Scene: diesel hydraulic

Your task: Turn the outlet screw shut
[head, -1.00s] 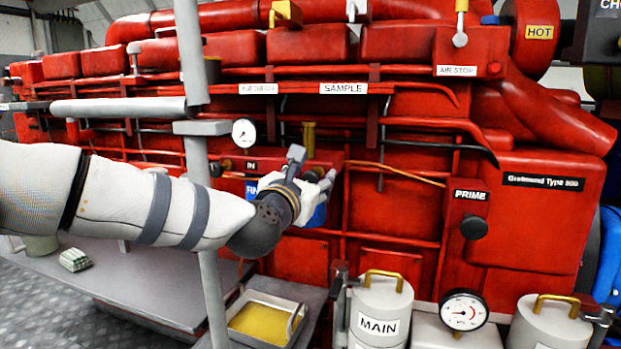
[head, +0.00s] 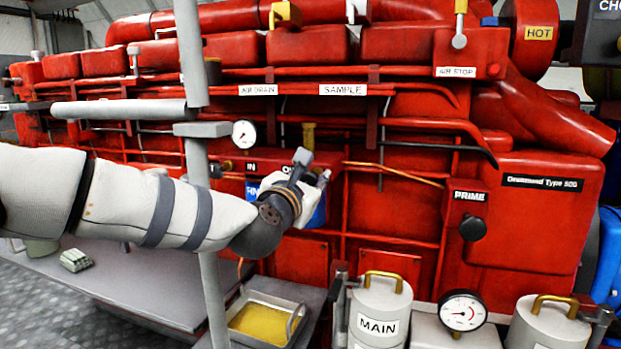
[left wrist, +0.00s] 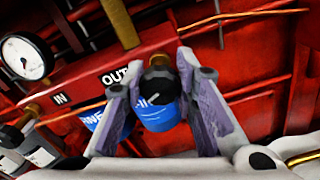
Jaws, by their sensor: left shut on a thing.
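The outlet screw (left wrist: 158,84) is a dark knob with a pale line on its face, just below the OUT label (left wrist: 116,76) in the left wrist view. My left gripper (left wrist: 152,78) has one finger on each side of the knob and is shut on it. In the head view my left gripper (head: 318,182) is at the front of the red filter housing and hides the screw. A blue filter canister (left wrist: 160,115) hangs below the knob, partly between the fingers. My right gripper is not in view.
A second blue canister (left wrist: 106,122) and a pressure gauge (left wrist: 24,58) are close by on the IN side. A tray of yellow liquid (head: 262,322) lies below the gripper.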

